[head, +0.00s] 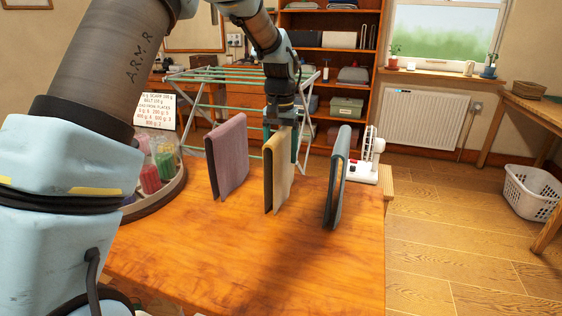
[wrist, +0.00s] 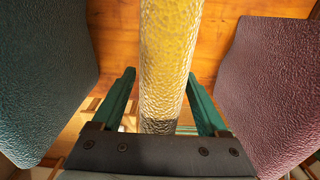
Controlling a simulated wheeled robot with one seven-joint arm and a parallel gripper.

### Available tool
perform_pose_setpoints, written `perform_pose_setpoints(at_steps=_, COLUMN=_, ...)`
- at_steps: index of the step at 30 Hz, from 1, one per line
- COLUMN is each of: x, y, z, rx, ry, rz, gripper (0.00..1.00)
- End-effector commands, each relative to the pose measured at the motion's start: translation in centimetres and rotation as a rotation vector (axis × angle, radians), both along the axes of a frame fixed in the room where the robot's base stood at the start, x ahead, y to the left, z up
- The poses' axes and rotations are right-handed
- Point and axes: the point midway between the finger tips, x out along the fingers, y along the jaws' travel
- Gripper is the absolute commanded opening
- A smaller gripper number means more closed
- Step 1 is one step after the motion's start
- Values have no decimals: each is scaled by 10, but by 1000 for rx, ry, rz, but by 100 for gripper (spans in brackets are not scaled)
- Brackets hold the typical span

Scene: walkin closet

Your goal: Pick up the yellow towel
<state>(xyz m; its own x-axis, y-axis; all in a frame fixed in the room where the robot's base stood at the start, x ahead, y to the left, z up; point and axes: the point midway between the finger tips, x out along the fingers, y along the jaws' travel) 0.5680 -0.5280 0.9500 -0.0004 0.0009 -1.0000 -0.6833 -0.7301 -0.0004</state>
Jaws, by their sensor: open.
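The yellow towel (head: 277,181) is folded and stands upright on the wooden table (head: 235,280), between two other towels. In the wrist view the yellow towel (wrist: 168,50) runs down the middle of the picture. My gripper (head: 284,145) is above and behind it at its far upper end in the head view. In the wrist view the green fingers of my gripper (wrist: 160,92) are open, one on each side of the yellow towel, with gaps showing. The lower part of the towel is hidden there.
A purple towel (head: 228,156) stands to the left and a grey-blue towel (head: 336,178) to the right, both upright and close by. A round tray (head: 165,198) with coloured jars is at the left. The table front is clear.

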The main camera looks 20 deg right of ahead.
Motion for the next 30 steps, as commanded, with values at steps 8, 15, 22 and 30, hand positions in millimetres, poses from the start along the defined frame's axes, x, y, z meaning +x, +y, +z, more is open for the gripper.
perform_pose_setpoints(at_steps=8, x=-1, y=0, z=-18, rx=0, ry=0, rz=0, gripper=76)
perform_pose_setpoints(at_steps=15, x=-1, y=0, z=-18, rx=-1, ry=-1, rz=0, gripper=65)
perform_pose_setpoints(at_steps=22, x=-1, y=0, z=-17, rx=-1, ry=-1, rz=0, gripper=39)
perform_pose_setpoints(at_steps=30, x=-1, y=0, z=-17, rx=-1, ry=-1, rz=0, gripper=9)
